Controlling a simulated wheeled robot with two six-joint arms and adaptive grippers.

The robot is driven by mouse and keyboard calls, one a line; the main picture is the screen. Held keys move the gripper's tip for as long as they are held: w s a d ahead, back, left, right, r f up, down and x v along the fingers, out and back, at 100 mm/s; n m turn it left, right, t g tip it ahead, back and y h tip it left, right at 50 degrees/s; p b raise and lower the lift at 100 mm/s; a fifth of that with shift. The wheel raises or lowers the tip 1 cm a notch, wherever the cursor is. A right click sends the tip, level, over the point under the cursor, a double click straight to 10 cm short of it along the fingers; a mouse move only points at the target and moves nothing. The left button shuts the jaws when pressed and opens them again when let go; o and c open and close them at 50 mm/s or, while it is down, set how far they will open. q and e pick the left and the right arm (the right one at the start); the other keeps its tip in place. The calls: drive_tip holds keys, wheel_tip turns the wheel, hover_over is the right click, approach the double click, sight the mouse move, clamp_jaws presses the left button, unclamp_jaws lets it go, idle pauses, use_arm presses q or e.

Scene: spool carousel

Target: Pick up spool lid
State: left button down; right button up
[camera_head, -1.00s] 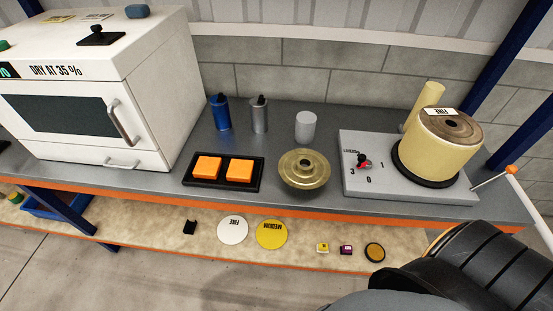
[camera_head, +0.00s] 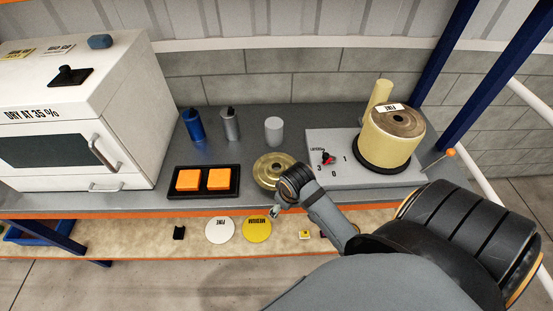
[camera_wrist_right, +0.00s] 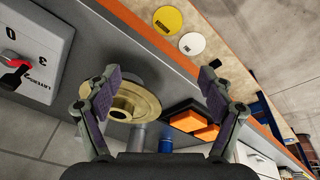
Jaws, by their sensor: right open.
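The spool lid, a round brass-coloured disc with a raised hub (camera_head: 268,168), lies on the grey bench, hub up. My right gripper (camera_head: 277,208) is at the bench's front edge, just in front of the lid, and its wrist covers the lid's right part. In the right wrist view the gripper (camera_wrist_right: 160,76) is open and empty. The lid (camera_wrist_right: 146,98) shows beyond the fingers, nearer the left one, which overlaps its edge. I cannot tell whether they touch. My left gripper is not in view.
Right of the lid, a grey base (camera_head: 323,148) with a dial carries a cream spool (camera_head: 390,140). Left of it is a black tray with two orange blocks (camera_head: 204,180). A grey cylinder (camera_head: 273,130) and two bottles stand behind. A white dryer (camera_head: 90,110) stands at left.

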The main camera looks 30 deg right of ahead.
drive_tip(key=shift+n+g, duration=0.4)
drive_tip(key=shift+g, duration=0.3)
drive_tip(key=w+d+r, duration=0.1)
drive_tip(key=w, duration=0.2)
drive_tip(key=w+d+r, duration=0.1)
drive_tip(key=w, duration=0.2)
drive_tip(key=w+d+r, duration=0.1)
drive_tip(key=w, duration=0.2)
drive_tip(key=shift+w+d+r, duration=0.2)
drive_tip(key=shift+w+d, duration=0.05)
drive_tip(key=g, duration=0.1)
approach(276, 166)
drive_tip(key=f+b, duration=0.1)
drive_tip(key=b, duration=0.1)
drive_tip(key=f+b, duration=0.3)
drive_tip(key=shift+d+y+b, duration=0.35)
drive_tip(key=shift+y, duration=0.05)
drive_tip(key=shift+w+r, duration=0.1)
drive_tip(key=shift+s+f+b, duration=0.2)
drive_tip(key=shift+f+b, duration=0.75)
drive_tip(key=shift+f, duration=0.15)
wheel_tip(276, 166, down, 2)
drive_tip(key=shift+a+f+p, duration=0.1)
drive_tip(key=shift+p, duration=0.4)
drive_tip(key=shift+w+f, duration=0.1)
drive_tip(key=shift+f, duration=0.25)
drive_tip(key=shift+r, duration=0.1)
clamp_jaws()
